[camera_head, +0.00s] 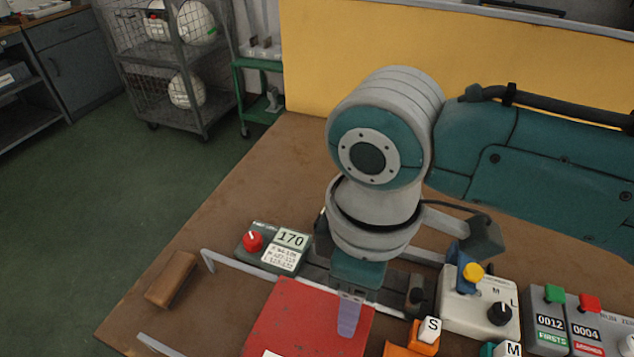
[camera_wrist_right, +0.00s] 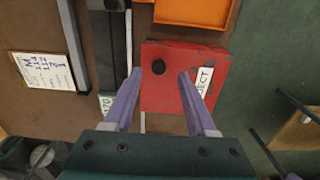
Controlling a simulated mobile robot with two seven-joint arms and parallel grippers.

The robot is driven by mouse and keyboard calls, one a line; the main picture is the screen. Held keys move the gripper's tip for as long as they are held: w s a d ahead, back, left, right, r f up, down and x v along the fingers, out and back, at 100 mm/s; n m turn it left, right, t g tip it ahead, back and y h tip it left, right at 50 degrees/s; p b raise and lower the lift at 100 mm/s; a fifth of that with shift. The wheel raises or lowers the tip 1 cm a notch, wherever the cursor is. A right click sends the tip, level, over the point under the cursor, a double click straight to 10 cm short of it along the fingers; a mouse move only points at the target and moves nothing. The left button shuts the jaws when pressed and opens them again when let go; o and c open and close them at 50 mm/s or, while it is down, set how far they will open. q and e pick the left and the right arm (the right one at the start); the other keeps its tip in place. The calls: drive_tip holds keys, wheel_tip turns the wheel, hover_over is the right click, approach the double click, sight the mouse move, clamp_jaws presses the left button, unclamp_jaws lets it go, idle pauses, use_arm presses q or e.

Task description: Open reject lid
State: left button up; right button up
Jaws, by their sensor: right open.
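The reject lid is a flat red panel (camera_head: 305,325) at the bottom of the head view, on the brown table. My right gripper (camera_head: 349,318) hangs over the lid's right part in the head view and hides the knob there. My left gripper is not in view.
A box with a red button and a "170" display (camera_head: 274,248) stands behind the lid. A wooden block (camera_head: 172,280) lies left. A control box with a black dial (camera_head: 480,302) and the counters (camera_head: 565,322) stand right. An orange tray (camera_wrist_right: 195,12) adjoins the lid.

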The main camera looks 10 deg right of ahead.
sight(305, 341)
drive_tip(key=shift+f, duration=1.45)
drive_tip(key=shift+w, duration=0.1)
clamp_jaws()
